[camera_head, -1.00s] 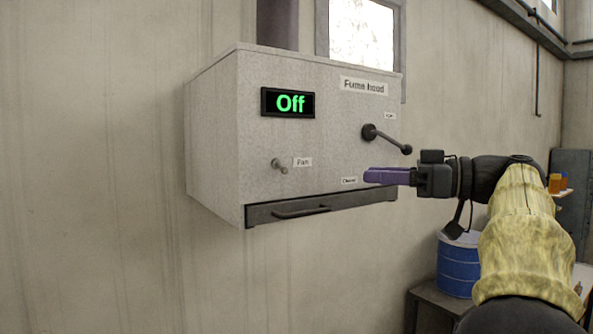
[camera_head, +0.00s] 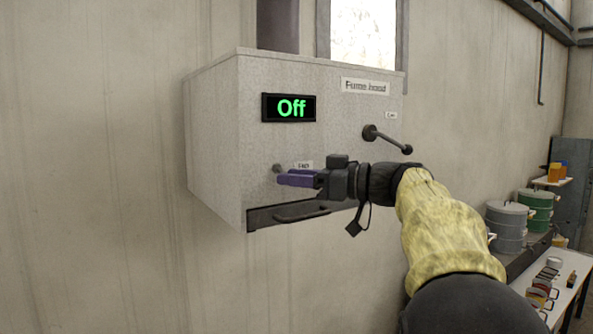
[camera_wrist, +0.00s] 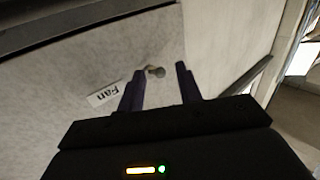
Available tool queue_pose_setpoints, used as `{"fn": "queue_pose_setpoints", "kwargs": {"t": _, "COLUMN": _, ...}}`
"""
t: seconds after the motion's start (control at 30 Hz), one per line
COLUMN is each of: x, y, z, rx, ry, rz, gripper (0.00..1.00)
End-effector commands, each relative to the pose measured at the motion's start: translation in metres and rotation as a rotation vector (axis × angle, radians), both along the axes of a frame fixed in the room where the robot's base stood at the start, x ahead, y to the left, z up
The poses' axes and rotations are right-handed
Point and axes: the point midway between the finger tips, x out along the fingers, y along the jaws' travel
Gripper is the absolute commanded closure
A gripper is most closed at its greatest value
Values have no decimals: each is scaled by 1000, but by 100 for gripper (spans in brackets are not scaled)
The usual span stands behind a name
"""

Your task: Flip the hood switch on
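The fume hood (camera_head: 212,135) is a light grey box on the wall, and its display (camera_head: 289,107) reads "Off" in green. A small grey toggle switch (camera_head: 277,168) sits on the front face beside the "Fan" label (camera_head: 304,164); its lower part is hidden behind my fingers in the head view. My gripper (camera_head: 281,179) has purple fingers and is at the switch's height, in front of it. In the wrist view the gripper (camera_wrist: 160,88) is open, and the switch (camera_wrist: 155,72) shows between and just past the two fingertips. I cannot tell whether they touch.
A dark lever with a ball end (camera_head: 388,139) is on the hood's upper right. A drawer with a handle (camera_head: 300,214) runs along the bottom. Grey and green drums (camera_head: 507,226) and a white table (camera_head: 561,279) stand far right.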

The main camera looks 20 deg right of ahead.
Motion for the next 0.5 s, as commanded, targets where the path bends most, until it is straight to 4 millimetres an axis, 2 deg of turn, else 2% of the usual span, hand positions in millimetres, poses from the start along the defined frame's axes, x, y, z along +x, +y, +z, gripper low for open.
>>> {"fn": "queue_pose_setpoints", "kwargs": {"t": 0.27, "x": 1, "y": 1, "z": 0, "rx": 0, "ry": 0, "rz": -1, "gripper": 65}}
{"fn": "queue_pose_setpoints", "kwargs": {"t": 0.43, "x": 1, "y": 1, "z": 0, "rx": 0, "ry": 0, "rz": -1, "gripper": 96}}
{"fn": "queue_pose_setpoints", "kwargs": {"t": 0.5, "x": 1, "y": 1, "z": 0, "rx": 0, "ry": 0, "rz": 0, "gripper": 100}}
